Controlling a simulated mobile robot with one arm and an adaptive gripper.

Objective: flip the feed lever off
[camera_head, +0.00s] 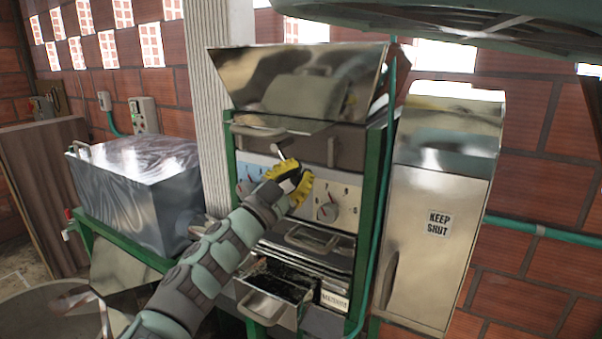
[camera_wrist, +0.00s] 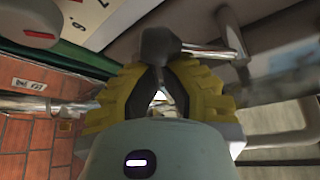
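The feed lever appears as a thin metal rod (camera_head: 279,152) on the upper front of the machine, just above my gripper (camera_head: 293,180). In the wrist view, a dark rounded knob (camera_wrist: 160,43) with a shiny rod (camera_wrist: 203,49) running right lies right at the fingertips of my gripper (camera_wrist: 159,69). The yellow fingers converge and their dark tips look together, with a small gap lower between them. The tips are at or touching the knob; I cannot tell whether any of it is between them. The lever's pivot is not clear.
A control panel (camera_head: 256,170) has a blue left part and a red-pointer dial (camera_head: 328,212). A metal hopper (camera_head: 300,84) is above; an open drawer (camera_head: 268,303) is below. A "KEEP SHUT" cabinet (camera_head: 432,265) stands right, a wrapped box (camera_head: 135,195) left.

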